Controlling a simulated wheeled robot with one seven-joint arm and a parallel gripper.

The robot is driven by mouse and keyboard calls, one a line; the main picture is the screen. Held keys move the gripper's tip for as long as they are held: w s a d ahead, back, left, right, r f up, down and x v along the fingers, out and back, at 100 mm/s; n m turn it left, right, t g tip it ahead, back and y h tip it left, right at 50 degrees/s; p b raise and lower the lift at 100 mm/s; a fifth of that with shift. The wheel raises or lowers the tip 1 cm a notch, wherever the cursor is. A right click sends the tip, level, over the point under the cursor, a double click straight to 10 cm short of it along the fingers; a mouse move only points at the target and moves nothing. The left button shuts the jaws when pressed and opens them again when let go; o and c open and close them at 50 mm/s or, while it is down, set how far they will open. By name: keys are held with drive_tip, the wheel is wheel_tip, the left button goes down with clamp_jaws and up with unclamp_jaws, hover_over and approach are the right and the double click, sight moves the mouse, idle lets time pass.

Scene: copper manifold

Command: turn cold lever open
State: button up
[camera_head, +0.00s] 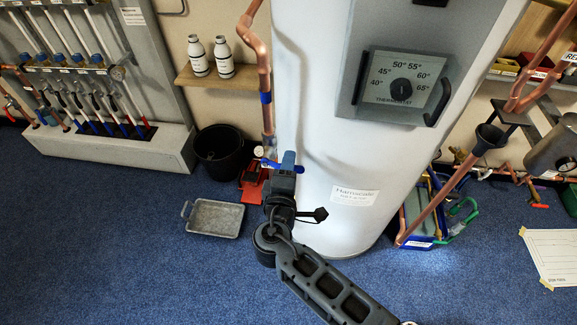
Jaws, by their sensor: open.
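A copper pipe (267,112) with a blue band runs down the left side of the white cylinder. At its lower end is a small round gauge and a blue lever (265,163), which points roughly sideways. My gripper (288,163) is right beside the lever, at its right in the picture, and hides part of it and of the valve. The jaws are open. I cannot tell whether they touch the lever or stand around it.
The white cylinder (345,120) with a thermostat panel (403,82) stands close on the right. A black bucket (219,150), red items (252,185) and a grey metal tray (214,217) are on the floor at left.

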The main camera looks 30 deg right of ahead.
clamp_jaws()
idle(0.3)
idle(0.3)
